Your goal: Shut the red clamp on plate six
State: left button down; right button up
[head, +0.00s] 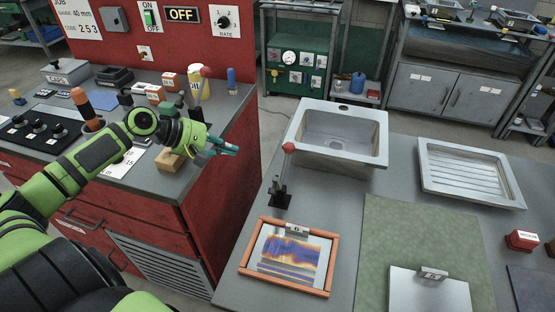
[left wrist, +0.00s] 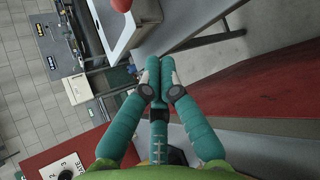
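The red-knobbed clamp (head: 281,190) stands on the grey bench behind plate six, its lever upright and topped by a red ball (head: 288,147). Plate six (head: 289,260) is a picture with purple and orange bands in an orange-red frame, with a tag reading 6 at its back edge. My left gripper (head: 233,150) is to the left of the clamp, over the gap beside the red cabinet, and apart from it. Its teal fingers meet at the tips with nothing between them in the left wrist view (left wrist: 160,62). A red ball (left wrist: 121,4) shows at that view's top edge. My right gripper is out of view.
A sink (head: 340,145) is set behind the clamp, with a ribbed drainer (head: 470,175) to its right. A green mat (head: 400,230) and a pale plate with a tag (head: 425,292) lie right of plate six. The red cabinet (head: 225,190) stands left, its top crowded.

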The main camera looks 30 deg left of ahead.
pick_arm(q)
jog(key=p+x, duration=0.1)
jog(key=x, duration=1.5)
jog(key=shift+w+d+f, duration=0.1)
jog(key=shift+w+d, duration=0.1)
jog(key=shift+w, duration=0.15)
jog(key=s+r+p, duration=0.2)
jog(key=p, duration=0.1)
jog(key=shift+d+r, duration=0.25)
jog(key=shift+d, duration=0.15)
jog(key=shift+s+d+r, duration=0.15)
jog(key=shift+s+r, duration=0.15)
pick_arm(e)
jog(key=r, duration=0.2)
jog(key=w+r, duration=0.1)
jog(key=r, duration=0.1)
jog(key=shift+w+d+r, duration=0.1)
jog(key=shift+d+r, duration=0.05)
pick_arm(q)
jog(key=shift+w+f, duration=0.1)
jog(key=shift+f, duration=0.05)
